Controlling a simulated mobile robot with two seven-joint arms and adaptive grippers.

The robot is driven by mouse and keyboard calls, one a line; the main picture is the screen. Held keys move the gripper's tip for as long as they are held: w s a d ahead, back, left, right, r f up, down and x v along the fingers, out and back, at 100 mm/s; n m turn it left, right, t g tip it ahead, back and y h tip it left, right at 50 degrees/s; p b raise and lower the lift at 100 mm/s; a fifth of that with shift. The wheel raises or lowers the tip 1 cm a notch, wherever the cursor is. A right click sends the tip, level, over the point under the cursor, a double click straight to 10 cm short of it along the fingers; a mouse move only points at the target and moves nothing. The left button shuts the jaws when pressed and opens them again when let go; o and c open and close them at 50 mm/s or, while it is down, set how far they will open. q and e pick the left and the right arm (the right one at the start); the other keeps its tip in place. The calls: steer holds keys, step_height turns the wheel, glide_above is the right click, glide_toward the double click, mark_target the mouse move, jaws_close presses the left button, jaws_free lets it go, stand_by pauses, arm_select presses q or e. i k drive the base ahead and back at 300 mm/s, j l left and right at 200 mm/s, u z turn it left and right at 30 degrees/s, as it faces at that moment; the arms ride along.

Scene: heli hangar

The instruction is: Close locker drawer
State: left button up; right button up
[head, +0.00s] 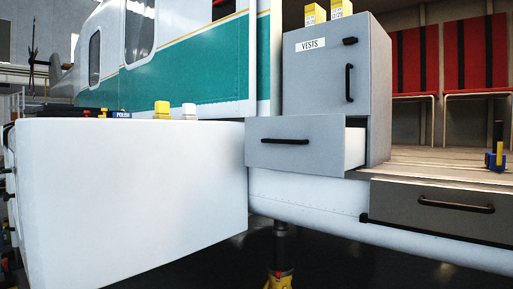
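The grey locker (337,75) stands on the floor of the helicopter cabin. It has a "VESTS" label, a small black latch and an upright black handle on its upper door, which is shut. Below the door, the locker drawer (265,153) is pulled out toward me, with its white side wall showing at the right. A black horizontal handle (285,141) is on the drawer front. Neither of my grippers is in view.
A large white cabinet (130,190) fills the left foreground, with bottles on the surface behind its top edge. A second grey drawer front (440,209) sits below the cabin floor at right. A blue and yellow tool (495,155) stands on the wooden floor. Red seats (475,55) are behind.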

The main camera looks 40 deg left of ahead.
mark_target(322, 145)
steer(key=i+u, duration=0.1)
steer(key=u, duration=0.3)
steer(key=i+u, duration=0.1)
steer(key=u, duration=0.3)
steer(key=i+u, duration=0.15)
steer(key=u, duration=0.2)
steer(key=l+u, duration=0.1)
steer(key=u, duration=0.3)
steer(key=i+l+u, duration=0.4)
steer(key=l, duration=0.25)
steer(key=i+l+u, duration=0.2)
steer(key=i+l, duration=0.2)
steer(key=l, duration=0.2)
steer(key=i+l, duration=0.15)
steer(key=l, duration=0.25)
steer(key=l+z, duration=0.1)
steer(key=l, duration=0.15)
steer(key=i, duration=0.05)
